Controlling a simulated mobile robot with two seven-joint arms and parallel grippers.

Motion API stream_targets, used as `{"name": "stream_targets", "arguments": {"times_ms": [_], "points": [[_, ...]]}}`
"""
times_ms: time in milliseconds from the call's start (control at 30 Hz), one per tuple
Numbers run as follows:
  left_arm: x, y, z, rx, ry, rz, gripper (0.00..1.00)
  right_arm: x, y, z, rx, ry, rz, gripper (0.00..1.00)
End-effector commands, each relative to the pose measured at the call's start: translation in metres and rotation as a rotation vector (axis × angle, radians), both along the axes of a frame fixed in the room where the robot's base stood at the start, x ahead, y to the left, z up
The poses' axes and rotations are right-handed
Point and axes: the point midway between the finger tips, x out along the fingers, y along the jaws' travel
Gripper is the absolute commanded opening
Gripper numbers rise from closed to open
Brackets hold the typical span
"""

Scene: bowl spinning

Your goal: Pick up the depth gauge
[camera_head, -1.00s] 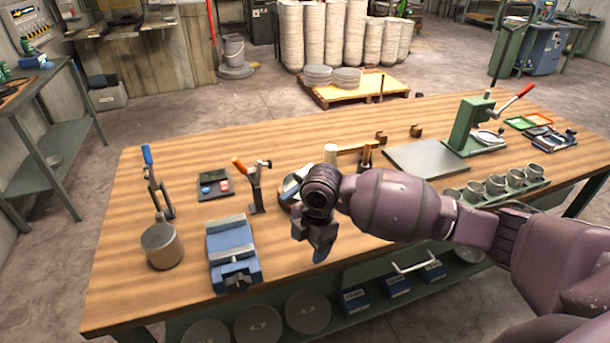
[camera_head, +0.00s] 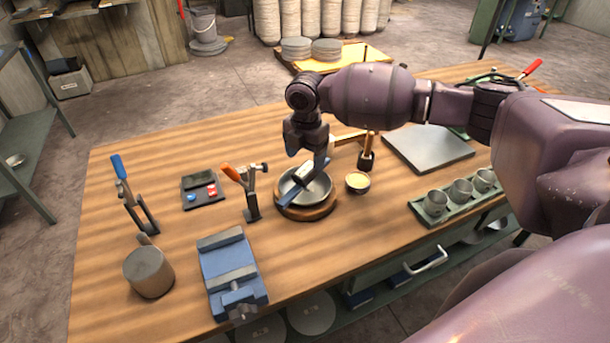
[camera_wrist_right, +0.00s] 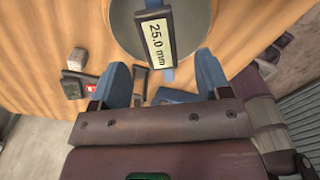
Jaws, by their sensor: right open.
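The depth gauge (camera_head: 291,194), with a blue bar and a display, lies across a metal bowl (camera_head: 323,190) on a round wooden base (camera_head: 308,212). In the right wrist view the gauge's display (camera_wrist_right: 157,42) reads 25.0 mm, over the grey bowl (camera_wrist_right: 193,22). My right gripper (camera_head: 319,168) is over the bowl, close to the gauge. In the wrist view my right gripper (camera_wrist_right: 163,62) is open, its blue fingers on either side of the gauge's line. I cannot tell whether they touch it. My left gripper is out of view.
An orange-handled clamp (camera_head: 250,195) stands close left of the bowl. A small cup (camera_head: 357,183) is close right. A blue vise (camera_head: 232,272), a grey cylinder (camera_head: 149,273) and a blue-handled clamp (camera_head: 133,200) stand further left. A tray of cups (camera_head: 448,211) is at right.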

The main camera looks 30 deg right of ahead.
Motion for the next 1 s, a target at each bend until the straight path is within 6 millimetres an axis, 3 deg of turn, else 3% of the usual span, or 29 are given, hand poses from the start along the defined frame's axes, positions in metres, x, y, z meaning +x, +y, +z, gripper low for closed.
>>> {"name": "stream_targets", "arguments": {"times_ms": [600, 900, 1000], "points": [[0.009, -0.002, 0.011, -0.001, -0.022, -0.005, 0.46, -0.001, 0.0, -0.067, 0.0, 0.001, -0.001, 0.7], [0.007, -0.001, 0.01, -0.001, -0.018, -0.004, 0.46, -0.001, 0.0, -0.071, 0.0, 0.0, 0.0, 0.7], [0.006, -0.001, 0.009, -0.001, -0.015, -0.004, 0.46, -0.001, 0.0, -0.071, 0.0, 0.0, 0.0, 0.55]]}}
